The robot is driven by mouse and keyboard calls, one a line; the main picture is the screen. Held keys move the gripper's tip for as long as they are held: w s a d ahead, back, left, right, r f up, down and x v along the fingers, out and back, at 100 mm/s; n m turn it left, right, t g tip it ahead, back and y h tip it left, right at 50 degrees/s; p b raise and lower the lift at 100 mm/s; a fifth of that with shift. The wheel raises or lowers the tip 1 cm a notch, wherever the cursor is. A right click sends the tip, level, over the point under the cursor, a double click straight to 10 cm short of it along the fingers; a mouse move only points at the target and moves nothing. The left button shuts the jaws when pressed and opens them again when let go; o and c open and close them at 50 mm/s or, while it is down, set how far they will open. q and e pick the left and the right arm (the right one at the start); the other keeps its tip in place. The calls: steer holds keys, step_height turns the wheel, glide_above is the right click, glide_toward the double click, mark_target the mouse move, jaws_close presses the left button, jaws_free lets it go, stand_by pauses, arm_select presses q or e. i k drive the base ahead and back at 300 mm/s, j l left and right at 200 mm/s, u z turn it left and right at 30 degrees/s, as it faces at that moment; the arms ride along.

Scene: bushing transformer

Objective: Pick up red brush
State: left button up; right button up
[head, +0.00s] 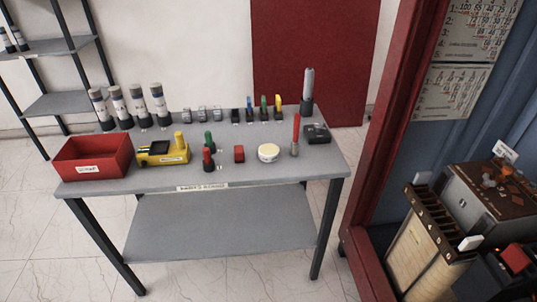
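A slim upright item with a red handle and a greyish lower end, which looks like the red brush (296,128), stands near the right end of the grey table (230,181). It stands between a round cream-coloured tin (268,153) and a dark box-like item (316,134). Neither of my grippers shows in the head view.
A red bin (93,163), a yellow-black device (163,152), red and green small items (208,150) and a red cube (239,153) share the tabletop. Several cylinders line the back. A red-framed cabinet (385,130) stands right. Floor shows in front of the table.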

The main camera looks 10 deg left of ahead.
mark_target(297, 116)
steer(key=i+j, duration=0.8)
steer(key=j, duration=0.2)
